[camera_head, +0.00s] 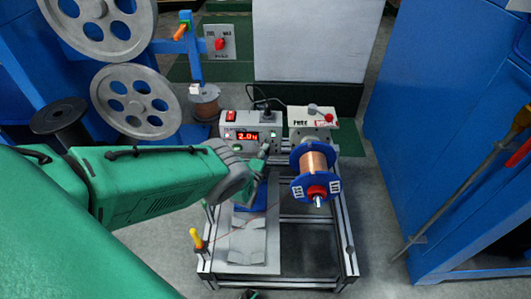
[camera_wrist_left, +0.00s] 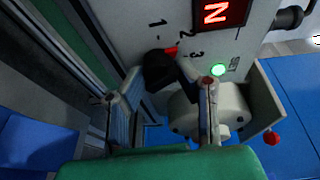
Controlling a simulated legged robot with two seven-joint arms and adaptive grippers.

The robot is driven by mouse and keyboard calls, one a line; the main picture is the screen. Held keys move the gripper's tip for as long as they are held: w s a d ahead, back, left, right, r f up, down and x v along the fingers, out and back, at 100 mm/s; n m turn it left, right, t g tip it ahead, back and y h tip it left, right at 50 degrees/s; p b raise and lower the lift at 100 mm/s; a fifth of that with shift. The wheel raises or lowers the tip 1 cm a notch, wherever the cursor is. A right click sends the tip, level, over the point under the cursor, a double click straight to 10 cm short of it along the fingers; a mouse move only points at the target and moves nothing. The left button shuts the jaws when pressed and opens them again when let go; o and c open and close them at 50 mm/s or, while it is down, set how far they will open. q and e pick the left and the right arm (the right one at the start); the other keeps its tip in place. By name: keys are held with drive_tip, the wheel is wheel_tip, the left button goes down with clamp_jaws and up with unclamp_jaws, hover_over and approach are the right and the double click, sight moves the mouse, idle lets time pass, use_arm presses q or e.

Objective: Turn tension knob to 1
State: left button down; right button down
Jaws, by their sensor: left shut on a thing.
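The tension knob (camera_wrist_left: 160,70) is black with a red mark. It sits on a light panel with the numbers 1, 2 and 3 around it, and the red mark is near the 2. My left gripper (camera_wrist_left: 160,92) is shut on the knob, one finger on each side. In the head view my left gripper (camera_head: 262,152) reaches the front of the control box (camera_head: 228,130), whose red display (camera_head: 248,136) appears to read 2.0N. The knob is hidden there behind the gripper.
A copper wire spool with blue flanges (camera_head: 297,187) stands close to the right of my left gripper. A green lamp (camera_wrist_left: 218,69) is lit beside the knob. Large grey pulleys (camera_head: 137,102) stand at the left. Blue cabinets flank the metal frame (camera_head: 342,225).

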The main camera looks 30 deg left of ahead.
use_arm(q)
drive_tip(key=shift+s+a+f, duration=0.1)
drive_tip(key=shift+s+f, duration=0.1)
drive_tip(key=shift+f, duration=0.05)
drive_tip(key=c, duration=1.2)
unclamp_jaws()
drive_tip(key=shift+w, duration=0.1)
drive_tip(key=v, duration=1.2)
